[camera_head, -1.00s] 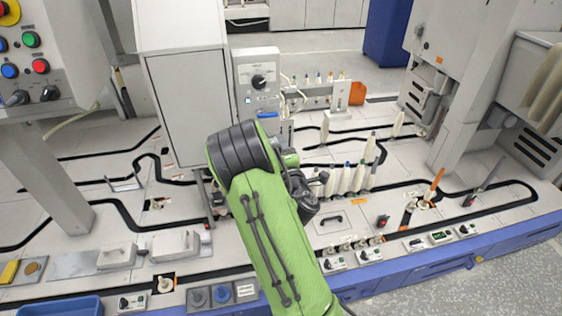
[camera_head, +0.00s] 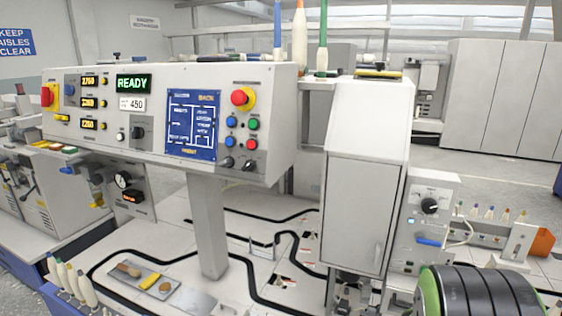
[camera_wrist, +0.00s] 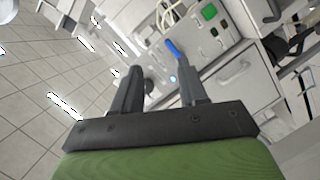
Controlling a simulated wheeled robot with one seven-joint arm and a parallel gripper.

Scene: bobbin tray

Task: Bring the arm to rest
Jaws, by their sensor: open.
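My gripper (camera_wrist: 158,92) shows in the wrist view with its two dark fingers apart and nothing between them. Behind the fingers are a light grey cabinet with a blue lever (camera_wrist: 172,47) and a tiled floor. In the head view the gripper itself is not seen; only a green and black part of my arm shows at the bottom right.
A control panel (camera_head: 225,163) reading READY stands on a post at the left. A tall grey cabinet (camera_head: 365,170) and a dial box (camera_head: 432,215) stand right of it. Bobbins stand at the lower left (camera_head: 78,280). Black tracks cross the white deck.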

